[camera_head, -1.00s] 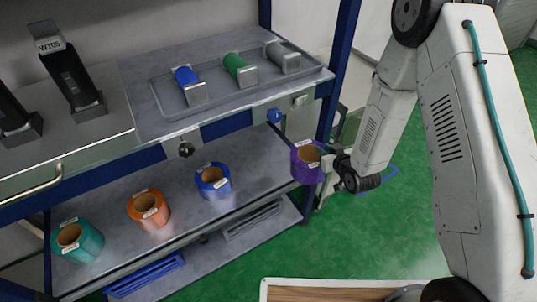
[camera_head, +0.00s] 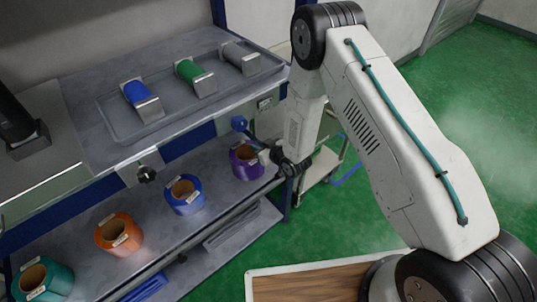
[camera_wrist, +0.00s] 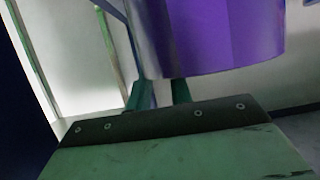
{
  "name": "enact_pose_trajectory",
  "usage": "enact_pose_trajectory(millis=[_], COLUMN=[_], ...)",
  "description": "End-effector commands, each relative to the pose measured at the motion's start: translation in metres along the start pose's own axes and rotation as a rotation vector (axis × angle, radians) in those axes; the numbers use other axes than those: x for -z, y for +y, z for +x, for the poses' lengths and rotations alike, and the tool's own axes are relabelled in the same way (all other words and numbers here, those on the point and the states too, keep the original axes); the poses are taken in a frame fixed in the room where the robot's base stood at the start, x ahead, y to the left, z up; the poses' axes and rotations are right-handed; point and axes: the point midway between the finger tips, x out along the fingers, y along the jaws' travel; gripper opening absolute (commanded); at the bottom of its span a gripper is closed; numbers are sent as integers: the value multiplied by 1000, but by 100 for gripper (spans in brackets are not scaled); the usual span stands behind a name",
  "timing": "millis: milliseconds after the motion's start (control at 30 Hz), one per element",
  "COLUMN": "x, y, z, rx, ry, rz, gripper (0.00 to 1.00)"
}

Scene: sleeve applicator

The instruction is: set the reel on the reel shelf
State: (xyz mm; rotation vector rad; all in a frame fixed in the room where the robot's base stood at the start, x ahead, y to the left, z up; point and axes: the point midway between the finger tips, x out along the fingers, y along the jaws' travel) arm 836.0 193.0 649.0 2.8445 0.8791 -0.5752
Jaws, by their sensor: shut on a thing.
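A purple reel (camera_head: 244,166) with a tan core is at the right end of the reel shelf (camera_head: 222,181). My gripper (camera_head: 266,157) is shut on its right side. In the wrist view the purple reel (camera_wrist: 222,32) fills the top, with the dark green fingers (camera_wrist: 160,95) at its lower edge. The reel looks about upright. I cannot tell whether its underside touches the shelf or hangs just above it. A blue reel (camera_head: 185,200), an orange reel (camera_head: 119,240) and a teal reel (camera_head: 55,290) stand in a row on the same shelf.
Above is a worktop with a grey tray (camera_head: 110,107) holding blue, green and grey rolls. A blue post (camera_head: 287,200) stands at the shelf's right end. A wood-topped surface (camera_head: 320,284) lies below.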

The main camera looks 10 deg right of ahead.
Motion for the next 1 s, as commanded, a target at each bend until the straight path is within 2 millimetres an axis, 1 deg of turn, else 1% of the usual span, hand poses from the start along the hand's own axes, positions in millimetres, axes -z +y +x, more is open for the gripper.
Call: enact_pose_trajectory(millis=[33, 100, 200, 500, 733, 800, 967, 1000], x=[5, 8, 12, 17, -12, -16, -16, -18], y=[0, 0, 1, 0, 1, 1, 1, 0], z=[11, 22, 34, 51, 62, 63, 64, 63], rx=[1, 0, -1, -1, -1, -1, -1, -1], ry=[6, 5, 4, 4, 2, 3, 3, -2], rz=[-2, -1, 0, 0, 1, 1, 1, 0], gripper=[0, 0, 0, 0, 0, 0, 0, 24])
